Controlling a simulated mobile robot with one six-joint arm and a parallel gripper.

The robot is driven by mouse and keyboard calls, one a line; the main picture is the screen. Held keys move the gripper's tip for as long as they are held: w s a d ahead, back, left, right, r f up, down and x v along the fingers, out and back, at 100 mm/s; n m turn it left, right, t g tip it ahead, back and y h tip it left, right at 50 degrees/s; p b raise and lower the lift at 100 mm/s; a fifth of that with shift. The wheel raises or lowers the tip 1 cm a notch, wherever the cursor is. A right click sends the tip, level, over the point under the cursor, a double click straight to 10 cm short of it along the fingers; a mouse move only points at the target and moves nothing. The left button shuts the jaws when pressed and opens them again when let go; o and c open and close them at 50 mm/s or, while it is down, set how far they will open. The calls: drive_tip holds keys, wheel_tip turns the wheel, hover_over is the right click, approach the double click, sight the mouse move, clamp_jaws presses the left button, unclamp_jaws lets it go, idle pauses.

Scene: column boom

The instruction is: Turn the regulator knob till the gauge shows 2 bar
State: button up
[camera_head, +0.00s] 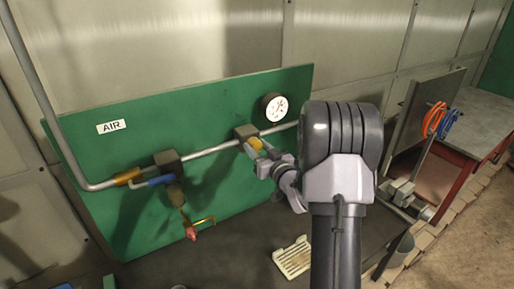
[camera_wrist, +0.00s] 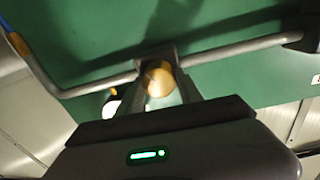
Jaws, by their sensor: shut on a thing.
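The regulator knob (camera_head: 255,143) is a small yellow knob on a dark block on the grey pipe, in front of the green panel. In the wrist view the knob (camera_wrist: 158,78) sits between the two fingers of my gripper (camera_wrist: 160,88), which is shut on it. My gripper (camera_head: 262,154) also shows in the head view, reaching the knob from the right. The round white gauge (camera_head: 274,106) is right of and above the knob. Its dial is too small to read for sure. In the wrist view the gauge (camera_wrist: 111,107) is mostly hidden behind a finger.
The green panel (camera_head: 180,105) carries an AIR label (camera_head: 111,126), a blue lever (camera_head: 161,180) and a red-tipped part (camera_head: 191,232) below. A pale slotted tray (camera_head: 293,258) lies on the dark surface below. Orange and blue hoses (camera_head: 437,121) hang at the right by a table (camera_head: 484,122).

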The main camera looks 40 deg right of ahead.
drive_tip(key=shift+f+b, duration=0.1)
drive_tip(key=shift+b, duration=0.35)
drive_tip(key=n+b, duration=0.1)
drive_tip(key=b, duration=0.2)
drive_tip(key=n+b, duration=0.1)
drive_tip(key=b, duration=0.1)
drive_tip(key=shift+f+n+b, duration=0.3)
drive_tip(key=shift+n+b, duration=0.1)
drive_tip(key=n+b, duration=0.5)
drive_tip(key=b, duration=0.4)
drive_tip(key=shift+n, duration=0.3)
drive_tip(key=n+b, duration=0.4)
drive_tip(key=b, duration=0.2)
drive_tip(key=shift+a+n+t, duration=0.1)
drive_tip(key=shift+n+t, duration=0.2)
drive_tip(key=n+b, duration=0.3)
drive_tip(key=shift+r+y, duration=0.1)
drive_tip(key=shift+y, duration=0.2)
drive_tip(key=shift+r+n+b, duration=0.1)
drive_tip(key=shift+n+b, duration=0.95)
drive_tip(key=shift+n, duration=0.05)
